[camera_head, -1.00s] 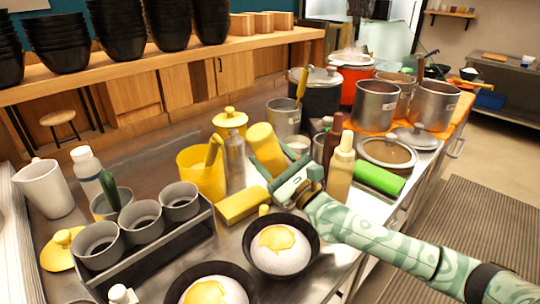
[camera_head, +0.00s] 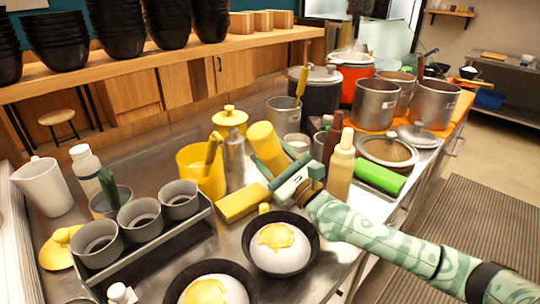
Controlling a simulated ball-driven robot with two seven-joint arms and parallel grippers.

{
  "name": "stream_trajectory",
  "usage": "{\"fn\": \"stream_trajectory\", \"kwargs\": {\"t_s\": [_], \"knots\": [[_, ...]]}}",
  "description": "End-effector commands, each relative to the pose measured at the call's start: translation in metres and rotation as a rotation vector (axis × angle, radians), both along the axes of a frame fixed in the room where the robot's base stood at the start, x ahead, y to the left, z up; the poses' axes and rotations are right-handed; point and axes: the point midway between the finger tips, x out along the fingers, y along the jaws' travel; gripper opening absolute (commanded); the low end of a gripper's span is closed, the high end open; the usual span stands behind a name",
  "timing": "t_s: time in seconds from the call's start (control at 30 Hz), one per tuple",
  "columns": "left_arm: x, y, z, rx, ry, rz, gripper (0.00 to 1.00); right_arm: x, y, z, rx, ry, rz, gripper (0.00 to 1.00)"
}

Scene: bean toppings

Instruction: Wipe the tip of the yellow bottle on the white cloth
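The yellow bottle (camera_head: 266,145) is tilted, with its broad end up and to the left. My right gripper (camera_head: 284,168) is at its lower part, with green fingers around it, and appears to hold it above the counter. The bottle's tip is hidden behind the gripper and I cannot make it out. I cannot clearly pick out a white cloth in this view. A yellow block-like item (camera_head: 243,203) lies on the counter to the lower left of the gripper. My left gripper is not in view.
Two dark bowls with white and yellow food, one of them close (camera_head: 281,244), stand in front of the gripper. A cream bottle (camera_head: 341,171) stands just right of it. A yellow container (camera_head: 201,178) stands left, and a green roll (camera_head: 380,177) lies right.

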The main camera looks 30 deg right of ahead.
Motion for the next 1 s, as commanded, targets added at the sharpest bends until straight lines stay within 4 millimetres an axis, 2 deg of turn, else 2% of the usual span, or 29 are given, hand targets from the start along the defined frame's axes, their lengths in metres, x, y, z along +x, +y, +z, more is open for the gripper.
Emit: {"fn": "stream_trajectory", "kwargs": {"t_s": [0.7, 1.0], "knots": [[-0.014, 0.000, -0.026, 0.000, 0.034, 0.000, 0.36, 0.015, -0.042, -0.005, -0.003, 0.004, -0.002, 0.45], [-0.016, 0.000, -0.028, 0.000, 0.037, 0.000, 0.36, 0.016, -0.047, -0.002, -0.001, 0.004, -0.002, 0.45]]}}
